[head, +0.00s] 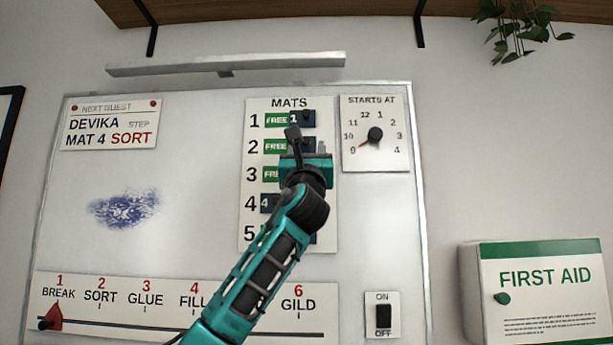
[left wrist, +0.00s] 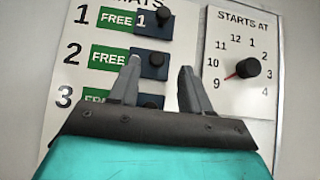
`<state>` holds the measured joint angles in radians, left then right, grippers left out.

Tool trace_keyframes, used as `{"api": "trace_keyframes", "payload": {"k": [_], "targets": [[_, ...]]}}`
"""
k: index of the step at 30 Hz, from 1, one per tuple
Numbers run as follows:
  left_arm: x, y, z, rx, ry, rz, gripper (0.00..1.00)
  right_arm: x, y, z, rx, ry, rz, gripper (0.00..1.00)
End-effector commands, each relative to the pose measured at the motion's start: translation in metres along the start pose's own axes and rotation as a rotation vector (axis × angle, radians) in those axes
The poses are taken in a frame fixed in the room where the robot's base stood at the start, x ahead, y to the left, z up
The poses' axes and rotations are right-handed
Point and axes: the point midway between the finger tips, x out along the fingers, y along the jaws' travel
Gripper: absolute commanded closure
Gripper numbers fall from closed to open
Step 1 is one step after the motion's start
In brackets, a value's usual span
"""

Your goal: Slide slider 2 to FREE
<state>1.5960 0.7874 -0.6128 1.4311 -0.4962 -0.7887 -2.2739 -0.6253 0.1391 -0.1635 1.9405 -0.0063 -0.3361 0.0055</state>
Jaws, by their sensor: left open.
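The MATS panel (head: 328,225) hangs on the whiteboard with numbered rows. In row 2, a green FREE label (head: 275,146) shows at the left, and slider 2 (left wrist: 148,69), a dark blue tile with a black knob (left wrist: 155,58), sits to its right. My left gripper (head: 310,150) is open in front of rows 2 and 3. In the left wrist view its fingertips (left wrist: 160,68) appear either side of slider 2's knob; I cannot tell if they touch. The gripper hides part of slider 2 in the head view. My right gripper is not in view.
Slider 1 (head: 304,118) sits close above, right of its FREE label. Slider 4 (head: 269,203) sits at the left of its row. The STARTS AT dial (head: 375,134) is right of the panel. Below are a row of step labels, a red pointer (head: 51,318) and an ON/OFF switch (head: 383,315).

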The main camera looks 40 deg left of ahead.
Motion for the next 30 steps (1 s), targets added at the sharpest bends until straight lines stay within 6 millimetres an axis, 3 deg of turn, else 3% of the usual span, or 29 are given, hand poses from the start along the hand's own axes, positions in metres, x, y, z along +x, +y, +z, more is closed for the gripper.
{"api": "trace_keyframes", "payload": {"k": [6, 13, 19, 30], "targets": [[-0.048, -0.001, -0.003, 0.0, -0.002, -0.003, 0.52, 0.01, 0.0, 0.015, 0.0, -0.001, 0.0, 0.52], [-0.083, -0.001, -0.001, -0.001, -0.001, -0.003, 0.52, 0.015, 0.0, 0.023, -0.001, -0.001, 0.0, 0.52], [-0.095, 0.0, 0.0, -0.001, 0.0, -0.002, 0.52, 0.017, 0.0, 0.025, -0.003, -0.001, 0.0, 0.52], [-0.096, 0.0, 0.0, -0.001, 0.001, -0.001, 0.52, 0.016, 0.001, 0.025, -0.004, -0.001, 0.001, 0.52]]}}
